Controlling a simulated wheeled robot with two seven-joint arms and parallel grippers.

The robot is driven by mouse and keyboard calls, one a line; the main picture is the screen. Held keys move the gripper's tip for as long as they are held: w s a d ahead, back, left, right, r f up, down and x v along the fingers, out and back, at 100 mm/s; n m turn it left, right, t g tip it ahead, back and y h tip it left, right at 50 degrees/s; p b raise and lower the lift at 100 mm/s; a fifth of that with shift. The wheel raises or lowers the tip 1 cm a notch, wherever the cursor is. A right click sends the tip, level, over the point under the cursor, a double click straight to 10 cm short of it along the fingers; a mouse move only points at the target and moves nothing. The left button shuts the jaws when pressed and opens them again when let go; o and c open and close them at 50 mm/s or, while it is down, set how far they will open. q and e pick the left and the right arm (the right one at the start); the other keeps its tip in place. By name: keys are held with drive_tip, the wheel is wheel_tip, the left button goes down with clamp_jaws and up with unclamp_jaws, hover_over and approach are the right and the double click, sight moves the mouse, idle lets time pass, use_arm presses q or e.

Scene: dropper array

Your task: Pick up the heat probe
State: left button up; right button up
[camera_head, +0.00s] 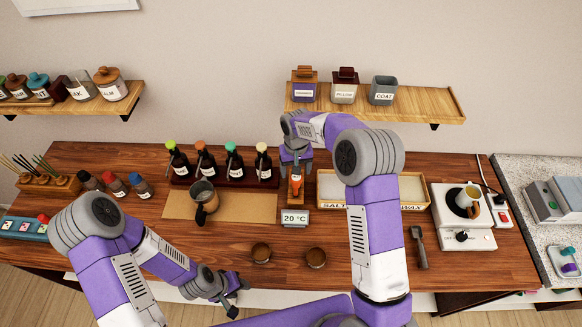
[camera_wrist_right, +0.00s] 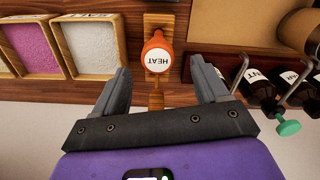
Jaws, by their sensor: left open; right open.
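The heat probe (camera_head: 296,184) has an orange head and stands on a wooden stand behind the 20 °C display (camera_head: 295,218). In the right wrist view, its round white cap (camera_wrist_right: 157,60) reads HEAT. My right gripper (camera_head: 296,160) is over the probe in the head view and partly hides it. In the wrist view, my right gripper's two fingers (camera_wrist_right: 160,72) are apart, with the orange head lined up between their tips and not touched. My left gripper (camera_head: 232,288) is open and empty at the table's front edge.
A row of dark dropper bottles (camera_head: 234,164) stands left of the probe. A metal jug (camera_head: 204,200) sits on a tan mat. A wooden tray of powders (camera_head: 328,203) is close on the right. Two small brown cups (camera_head: 316,257) stand in front.

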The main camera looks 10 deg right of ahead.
sight(296, 177)
drive_tip(key=shift+f, duration=0.2)
drive_tip(key=shift+s+f, duration=0.45)
drive_tip(key=shift+f, duration=0.3)
drive_tip(key=shift+f+b, duration=0.3)
drive_tip(key=shift+b, duration=0.1)
wheel_tip(296, 177, down, 5)
drive_tip(key=shift+w+d+r+b, duration=0.1)
drive_tip(key=shift+r+b, duration=0.1)
drive_tip(key=shift+b, duration=0.85)
use_arm(q)
drive_tip(key=shift+s+f, duration=0.2)
drive_tip(key=shift+f, duration=0.45)
drive_tip(key=shift+s+f, duration=0.15)
drive_tip(key=shift+f, duration=0.45)
use_arm(e)
drive_tip(key=shift+c, duration=0.4)
drive_tip(key=c, duration=1.1)
drive_tip(key=shift+o, duration=0.2)
drive_tip(key=shift+r, duration=0.1)
